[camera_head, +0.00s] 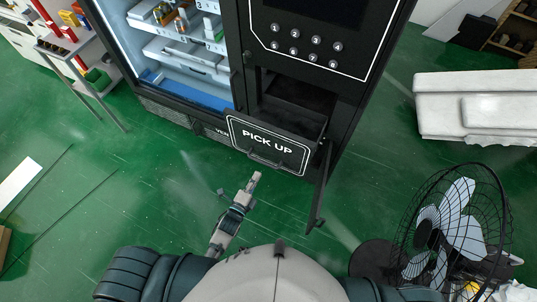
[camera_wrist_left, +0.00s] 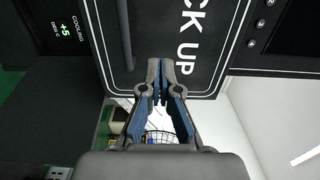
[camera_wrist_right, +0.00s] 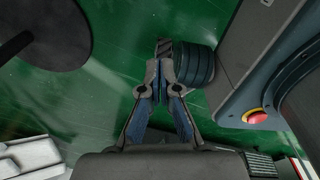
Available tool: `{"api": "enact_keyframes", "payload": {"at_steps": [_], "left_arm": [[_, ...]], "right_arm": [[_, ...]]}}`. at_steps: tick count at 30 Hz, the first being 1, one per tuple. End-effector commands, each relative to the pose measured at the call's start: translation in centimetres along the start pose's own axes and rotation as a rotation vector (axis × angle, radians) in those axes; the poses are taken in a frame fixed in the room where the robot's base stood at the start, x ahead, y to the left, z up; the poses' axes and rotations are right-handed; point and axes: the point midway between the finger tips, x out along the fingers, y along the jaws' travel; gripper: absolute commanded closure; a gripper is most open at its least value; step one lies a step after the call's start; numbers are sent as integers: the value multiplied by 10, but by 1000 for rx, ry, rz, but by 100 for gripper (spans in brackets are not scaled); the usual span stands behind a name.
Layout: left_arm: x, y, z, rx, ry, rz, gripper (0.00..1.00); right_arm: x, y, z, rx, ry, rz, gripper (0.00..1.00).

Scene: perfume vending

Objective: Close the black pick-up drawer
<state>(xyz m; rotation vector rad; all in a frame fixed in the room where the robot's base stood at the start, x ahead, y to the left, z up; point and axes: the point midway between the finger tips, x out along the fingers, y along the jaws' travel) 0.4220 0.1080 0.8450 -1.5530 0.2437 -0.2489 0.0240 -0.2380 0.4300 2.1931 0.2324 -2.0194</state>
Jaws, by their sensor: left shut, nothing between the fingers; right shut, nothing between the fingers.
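The black pick-up drawer (camera_head: 268,143) stands pulled out from the front of the black vending machine. Its front panel carries white PICK UP lettering and a handle (camera_head: 265,160), and the dark opening shows behind it. My left gripper (camera_head: 256,176) is shut and empty, just below and in front of the drawer front. In the left wrist view its fingertips (camera_wrist_left: 160,66) point at the panel (camera_wrist_left: 202,70) beside the lettering, with the handle (camera_wrist_left: 125,35) to their left; I cannot tell whether they touch. My right gripper (camera_wrist_right: 161,62) is shut and empty, over the green floor near my own body.
A narrow black door (camera_head: 321,190) hangs open right of the drawer. A caged fan (camera_head: 455,225) stands at the lower right and a white block (camera_head: 475,104) lies at the right. A shelf (camera_head: 75,55) stands at the upper left.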

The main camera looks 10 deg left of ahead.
Motion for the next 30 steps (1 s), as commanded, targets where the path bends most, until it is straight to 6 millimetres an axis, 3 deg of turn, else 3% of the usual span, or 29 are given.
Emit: {"api": "enact_keyframes", "payload": {"at_steps": [9, 15, 30], "left_arm": [[69, -1, 1, -2, 0, -1, 100], [96, 0, 0, -2, 1, 1, 100], [105, 1, 0, -2, 0, 1, 100]], "right_arm": [[-3, 10, 1, 2, -1, 12, 100], [-4, 11, -2, 2, 2, 13, 100], [-4, 3, -4, 2, 6, 4, 100]]}}
